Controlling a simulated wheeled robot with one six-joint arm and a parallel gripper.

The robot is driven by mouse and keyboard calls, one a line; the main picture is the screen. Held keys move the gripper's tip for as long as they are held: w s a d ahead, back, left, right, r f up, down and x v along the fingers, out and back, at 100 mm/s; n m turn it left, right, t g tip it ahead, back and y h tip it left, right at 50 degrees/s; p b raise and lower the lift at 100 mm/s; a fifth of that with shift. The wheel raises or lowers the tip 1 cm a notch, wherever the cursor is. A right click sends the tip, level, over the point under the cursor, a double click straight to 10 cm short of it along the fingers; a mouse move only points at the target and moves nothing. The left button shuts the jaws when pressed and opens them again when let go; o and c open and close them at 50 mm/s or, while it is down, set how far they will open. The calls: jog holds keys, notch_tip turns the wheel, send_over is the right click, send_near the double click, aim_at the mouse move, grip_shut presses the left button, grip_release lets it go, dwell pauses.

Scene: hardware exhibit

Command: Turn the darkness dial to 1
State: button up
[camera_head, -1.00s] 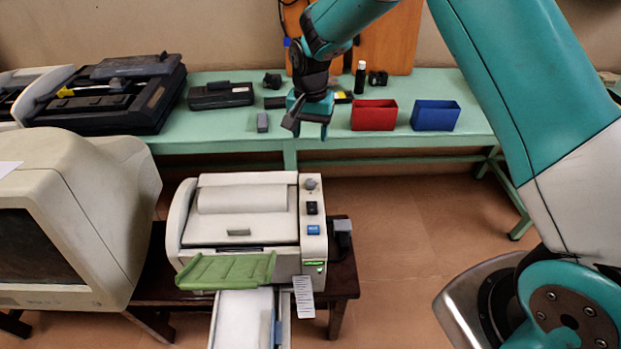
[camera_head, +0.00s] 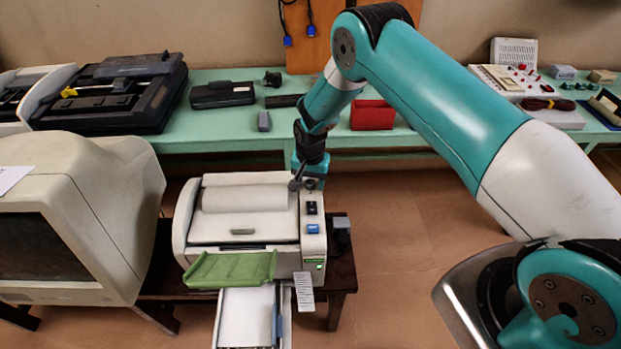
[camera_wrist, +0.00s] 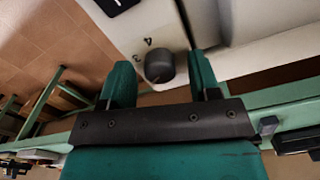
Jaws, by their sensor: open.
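The darkness dial (camera_wrist: 160,66) is a dark grey round knob on the pale top panel of the printer (camera_head: 240,215). The wrist view shows the printed marks 4 and 3 beside the knob; other marks and the knob's pointer cannot be made out. My gripper (camera_wrist: 160,62) is open, with one teal finger on each side of the knob; whether they touch it cannot be told. In the head view my gripper (camera_head: 305,184) is at the back right corner of the printer and hides the dial.
A black switch (camera_head: 312,208) and a blue button (camera_head: 313,229) sit in front of the dial on the same panel. A green tray (camera_head: 230,270) juts from the printer's front. A beige monitor (camera_head: 95,215) stands to the left. The green bench (camera_head: 225,142) runs behind.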

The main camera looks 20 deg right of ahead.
jog(key=c, duration=0.9)
jog(key=shift+c, duration=0.2)
jog(key=shift+f+n+b, duration=0.15)
jog(key=shift+n+b, duration=0.15)
jog(key=shift+b, duration=0.15)
jog(key=shift+n+b, duration=0.55)
jog(key=shift+n, duration=0.05)
jog(key=n+b, duration=0.2)
jog(key=n, duration=0.1)
jog(key=shift+b, duration=0.35)
jog(key=n+b, duration=0.2)
jog(key=n, duration=0.2)
jog(key=shift+n, duration=0.4)
jog(key=shift+n+b, duration=0.65)
jog(key=shift+n, duration=0.45)
